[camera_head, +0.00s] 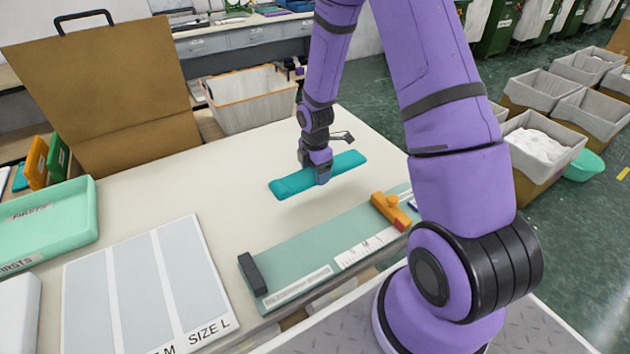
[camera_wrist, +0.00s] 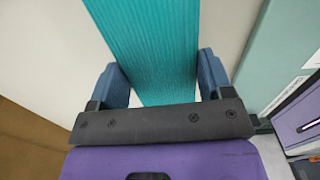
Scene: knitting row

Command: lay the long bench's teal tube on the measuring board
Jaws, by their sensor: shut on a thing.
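The teal tube (camera_head: 294,183) is a flat knitted piece held across my gripper (camera_head: 318,179), above the cream bench top. A shadow under it in the head view shows it is off the surface. In the wrist view the teal tube (camera_wrist: 150,45) runs between the two blue fingers of my gripper (camera_wrist: 165,85), which are shut on its sides. The measuring board (camera_head: 320,245) is a green board along the bench's near edge, with a dark block at its left end and an orange slider at its right. The gripper is behind the board, not over it.
A size chart (camera_head: 140,290) lies left of the board, with a mint tray (camera_head: 50,225) beyond it. A brown folding board (camera_head: 105,100) stands at the back left, near a white bin (camera_head: 250,100). The orange slider (camera_head: 391,210) stands up from the board. Bench top between is clear.

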